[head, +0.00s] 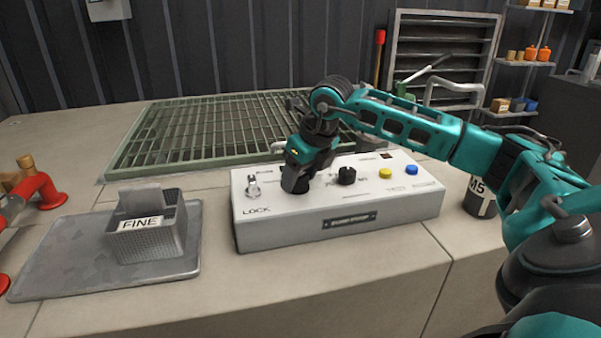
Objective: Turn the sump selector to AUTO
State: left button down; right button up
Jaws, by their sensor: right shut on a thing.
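The white control panel (340,222) sits on the worktop, with a dark label on its front face. A key switch (253,187) is at its left, above the word LOCK. My right gripper (298,183) comes down onto the panel between the key switch and a black knob (346,176). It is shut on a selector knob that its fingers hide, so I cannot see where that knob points. The other lettering is too small to read. My left gripper is not in view.
Yellow (384,171) and blue (411,170) buttons are at the panel's right. A basket marked FINE (147,240) stands on a grey tray (60,268) at left, near red piping (38,188). A green grating (190,135) lies behind. A dark canister (478,200) stands right.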

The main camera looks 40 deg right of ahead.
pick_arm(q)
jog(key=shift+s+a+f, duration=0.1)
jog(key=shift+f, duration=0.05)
pick_arm(e)
jog(key=shift+r, duration=0.1)
dwell(0.3)
jog(key=o, duration=1.1)
jog(key=shift+c, duration=0.2)
pick_arm(q)
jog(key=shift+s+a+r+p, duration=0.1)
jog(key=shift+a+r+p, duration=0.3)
jog(key=shift+p, duration=0.45)
pick_arm(e)
jog(key=v, duration=1.2)
jog(key=shift+s+r, duration=0.2)
jog(key=shift+r, duration=0.15)
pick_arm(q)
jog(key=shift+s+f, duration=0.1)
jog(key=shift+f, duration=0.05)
pick_arm(e)
jog(key=shift+a, duration=0.1)
jog(key=shift+s, duration=0.1)
